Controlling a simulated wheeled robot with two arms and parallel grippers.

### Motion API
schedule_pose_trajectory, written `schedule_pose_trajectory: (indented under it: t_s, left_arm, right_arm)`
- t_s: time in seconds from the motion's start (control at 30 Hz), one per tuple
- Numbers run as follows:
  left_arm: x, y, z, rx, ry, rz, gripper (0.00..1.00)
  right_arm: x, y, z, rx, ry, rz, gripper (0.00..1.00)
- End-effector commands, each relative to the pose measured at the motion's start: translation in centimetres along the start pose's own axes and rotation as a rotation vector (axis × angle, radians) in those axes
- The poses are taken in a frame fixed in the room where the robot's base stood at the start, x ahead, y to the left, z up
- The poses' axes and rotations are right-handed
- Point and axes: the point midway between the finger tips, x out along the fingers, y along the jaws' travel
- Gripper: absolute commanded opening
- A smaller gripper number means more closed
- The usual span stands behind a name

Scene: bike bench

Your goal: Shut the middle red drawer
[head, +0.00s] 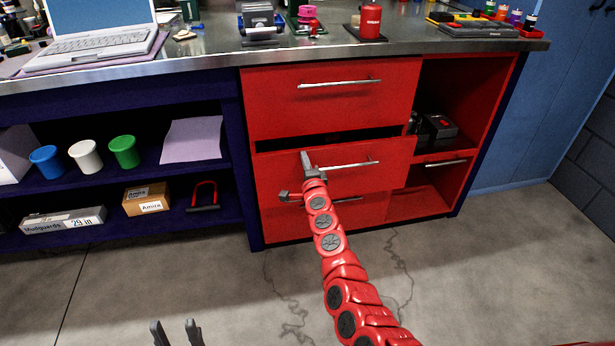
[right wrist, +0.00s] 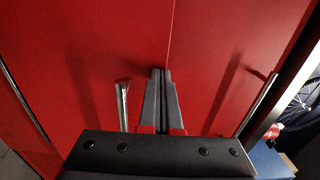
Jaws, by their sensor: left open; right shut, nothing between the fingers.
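The middle red drawer (head: 385,150) sits in the red cabinet and stands out a little, with a dark gap above its front. Its metal bar handle (head: 352,165) crosses the front. My right gripper (head: 306,158) is shut and empty, at the drawer's front by the left end of the handle. In the right wrist view the shut fingers (right wrist: 160,85) point at red fronts, with a metal handle end close to their left. I cannot tell whether they touch the front. My left gripper (head: 176,330) is open and empty, low at the bottom edge, away from the cabinet.
The top red drawer (head: 300,110) is above and the lower red drawer (head: 370,212) below. An open red compartment (head: 470,90) is on the right. Blue shelves (head: 200,175) with cups and boxes are on the left. The floor (head: 190,280) in front is clear.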

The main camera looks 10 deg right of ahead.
Motion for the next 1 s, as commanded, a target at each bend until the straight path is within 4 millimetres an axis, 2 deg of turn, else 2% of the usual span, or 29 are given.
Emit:
schedule_pose_trajectory:
  t_s: [0.03,0.1,0.33,1.0]
  left_arm:
    - [-0.9,0.0,0.1,0.0,0.0,0.0,0.5]
    - [-1.3,0.1,0.2,0.0,0.0,0.0,0.5]
    - [-2.1,0.1,0.3,0.001,0.003,0.004,0.5]
    - [-1.6,0.1,0.2,0.002,0.004,0.006,0.5]
  right_arm:
    - [0.6,0.4,0.2,-0.006,-0.005,0.0,0.0]
    - [1.4,0.2,0.2,-0.004,-0.005,-0.002,0.0]
    - [2.8,0.1,0.1,-0.001,-0.002,0.0,0.0]
    - [2.8,-0.1,0.2,0.002,-0.002,0.002,0.0]
